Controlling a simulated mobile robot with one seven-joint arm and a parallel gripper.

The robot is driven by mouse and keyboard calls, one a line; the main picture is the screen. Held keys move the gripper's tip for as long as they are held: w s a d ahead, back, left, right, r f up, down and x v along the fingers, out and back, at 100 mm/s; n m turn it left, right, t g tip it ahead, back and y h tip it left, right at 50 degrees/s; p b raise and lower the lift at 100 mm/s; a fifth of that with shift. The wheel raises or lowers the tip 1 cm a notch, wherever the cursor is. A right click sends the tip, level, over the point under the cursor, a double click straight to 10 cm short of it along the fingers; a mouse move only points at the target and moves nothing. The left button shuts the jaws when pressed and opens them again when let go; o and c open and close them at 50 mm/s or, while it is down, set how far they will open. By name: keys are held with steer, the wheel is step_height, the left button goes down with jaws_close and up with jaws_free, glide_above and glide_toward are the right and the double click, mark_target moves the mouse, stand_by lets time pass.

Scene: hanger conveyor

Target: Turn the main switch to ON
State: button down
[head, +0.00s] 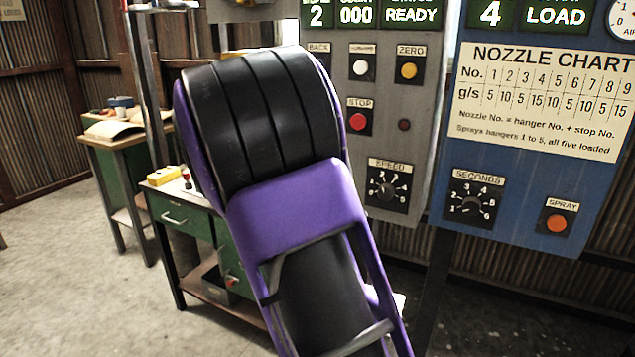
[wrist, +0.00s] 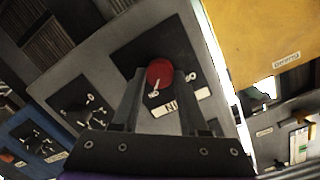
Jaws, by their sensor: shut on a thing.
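The main switch is a red round knob (wrist: 159,72) with a white pointer mark, set on a black plate (wrist: 135,52) of a grey panel in the wrist view. The pointer is toward the bottom of that picture. A white label (wrist: 182,104) below it is partly covered by a finger, and the plate's markings are too small to read surely. My gripper (wrist: 160,80) has one finger on each side of the knob and is shut on it. In the head view my purple and black arm hides the switch and my gripper.
The grey panel (head: 388,140) has buttons and a speed dial (head: 384,189). Beside it are a blue panel (head: 510,190) with a nozzle chart and an orange spray button. A yellow surface (wrist: 262,35) lies right of the switch panel. A green workbench (head: 180,215) stands behind my arm.

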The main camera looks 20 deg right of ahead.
steer(key=shift+c, duration=2.2)
jaws_free()
steer(key=p+v, duration=0.2)
steer(key=v, duration=1.5)
steer(key=shift+s, duration=0.15)
steer(key=shift+a+r, duration=0.1)
